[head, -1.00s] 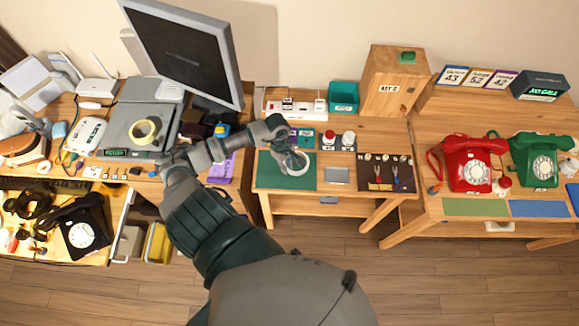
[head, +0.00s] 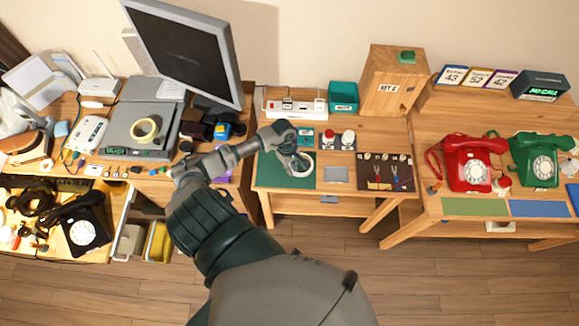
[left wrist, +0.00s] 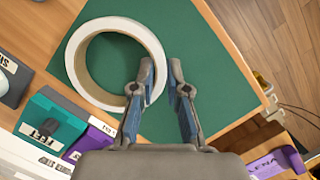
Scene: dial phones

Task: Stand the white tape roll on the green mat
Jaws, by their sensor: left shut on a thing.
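The white tape roll (head: 309,164) is at the right part of the green mat (head: 272,172) in the head view, partly hidden by my left gripper (head: 297,163). In the left wrist view the roll (left wrist: 82,72) shows as a broad ring with its open centre facing the camera, over the green mat (left wrist: 205,55). My left gripper (left wrist: 164,92) is shut on the roll's wall, with one finger inside the ring and one outside. I cannot tell whether the roll touches the mat. My right gripper is not in view.
Red and white buttons (head: 348,139) and a teal box (head: 344,96) stand behind. A yellowish tape roll (head: 145,130) lies on a grey device at left. The green mat's left part is bare.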

